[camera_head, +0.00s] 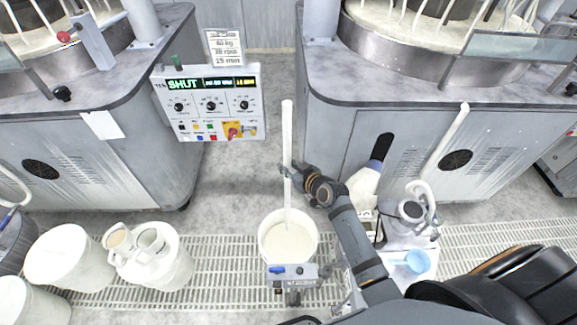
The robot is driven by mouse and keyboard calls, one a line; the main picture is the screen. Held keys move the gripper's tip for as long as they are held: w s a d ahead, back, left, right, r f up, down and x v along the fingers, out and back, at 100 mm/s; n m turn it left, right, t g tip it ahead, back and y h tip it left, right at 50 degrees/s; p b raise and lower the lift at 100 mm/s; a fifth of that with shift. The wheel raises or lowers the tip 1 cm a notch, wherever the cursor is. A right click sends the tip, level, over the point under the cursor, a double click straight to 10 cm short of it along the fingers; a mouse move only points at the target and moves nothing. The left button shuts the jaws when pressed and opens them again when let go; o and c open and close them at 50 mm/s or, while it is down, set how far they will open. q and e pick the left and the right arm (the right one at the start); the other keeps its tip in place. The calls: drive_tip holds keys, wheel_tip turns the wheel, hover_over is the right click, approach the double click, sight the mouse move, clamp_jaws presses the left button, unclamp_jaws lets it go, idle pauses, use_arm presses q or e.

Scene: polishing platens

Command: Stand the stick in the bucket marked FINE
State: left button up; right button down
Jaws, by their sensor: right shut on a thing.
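The long white stick (287,130) is upright in the middle of the head view. My right gripper (288,172) is shut on it, around the middle of its length. The stick's lower end overlaps the opening of a white bucket (264,250) with milky contents. I cannot tell whether the end is dipped in or held just above. No FINE mark is readable on this bucket or on the others. My left gripper is not in view.
White buckets (58,256) and jugs (150,243) stand at lower left. Another pale stick (447,137) leans on the right machine (345,130). A control panel (210,103) reading SHUT is on the left machine. A grey fitting (305,271) sits before the middle bucket. A blue scoop (416,261) lies right.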

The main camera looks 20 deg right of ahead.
use_arm(q)
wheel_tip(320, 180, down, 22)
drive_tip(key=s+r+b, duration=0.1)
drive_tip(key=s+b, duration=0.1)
drive_tip(key=b, duration=1.9)
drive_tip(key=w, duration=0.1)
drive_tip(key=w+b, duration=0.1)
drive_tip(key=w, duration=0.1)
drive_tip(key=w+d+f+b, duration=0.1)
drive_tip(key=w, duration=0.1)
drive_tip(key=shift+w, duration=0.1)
